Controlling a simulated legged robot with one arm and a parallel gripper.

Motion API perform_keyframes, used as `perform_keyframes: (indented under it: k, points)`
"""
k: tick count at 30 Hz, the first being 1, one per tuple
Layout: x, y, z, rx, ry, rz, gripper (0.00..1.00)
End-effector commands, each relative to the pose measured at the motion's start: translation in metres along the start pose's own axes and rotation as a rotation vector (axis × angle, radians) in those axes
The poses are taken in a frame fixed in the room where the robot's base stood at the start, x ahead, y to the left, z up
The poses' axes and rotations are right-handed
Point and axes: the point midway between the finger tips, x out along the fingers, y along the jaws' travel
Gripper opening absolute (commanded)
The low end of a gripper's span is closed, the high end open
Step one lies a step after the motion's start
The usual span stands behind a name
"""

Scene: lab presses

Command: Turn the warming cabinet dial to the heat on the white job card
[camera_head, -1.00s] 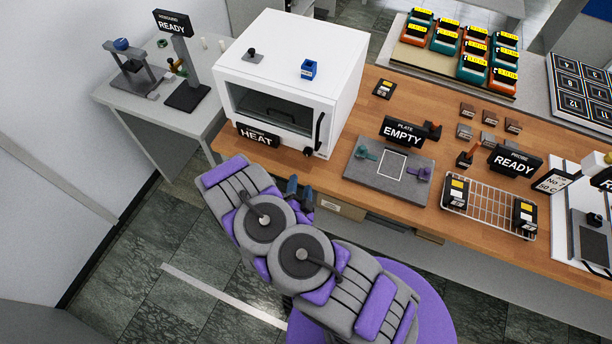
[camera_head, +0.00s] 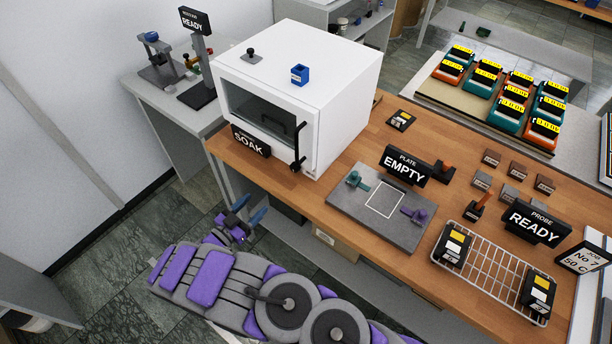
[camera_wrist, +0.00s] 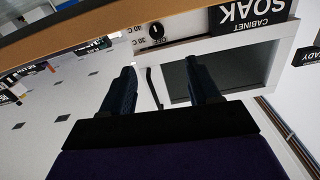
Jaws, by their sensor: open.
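The white warming cabinet (camera_head: 345,110) stands on the wooden bench, its door shut. Its dark dial (camera_head: 297,167) is low on the front, near the door handle's lower end. In the wrist view, which looks upside down, the dial (camera_wrist: 156,31) has a pale pointer line and small temperature marks beside it; its exact setting is too small to tell. The white job card (camera_head: 582,260) at the right reads No 7, 50 C. My gripper (camera_head: 248,210) is open and empty, in front of the bench and below the cabinet, apart from the dial. Its fingers (camera_wrist: 160,66) show in the wrist view.
A black cabinet sign (camera_head: 250,142) reading SOAK stands left of the dial. The vertical door handle (camera_head: 298,146) is close to the dial. A grey plate (camera_head: 345,205) and wire rack (camera_head: 490,262) lie to the right. The floor before the cabinet is clear.

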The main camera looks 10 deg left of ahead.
Motion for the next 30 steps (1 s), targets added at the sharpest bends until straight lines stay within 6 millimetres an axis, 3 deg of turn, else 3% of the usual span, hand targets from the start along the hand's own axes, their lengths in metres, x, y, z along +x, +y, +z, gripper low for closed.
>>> perform_keyframes:
  k: [5, 24, 30]
  points:
    - [0.017, 0.001, -0.001, -0.004, -0.001, 0.005, 0.61]
    - [0.141, 0.006, -0.002, 0.001, 0.001, 0.006, 0.61]
    - [0.164, 0.003, -0.002, -0.002, 0.002, 0.005, 0.61]
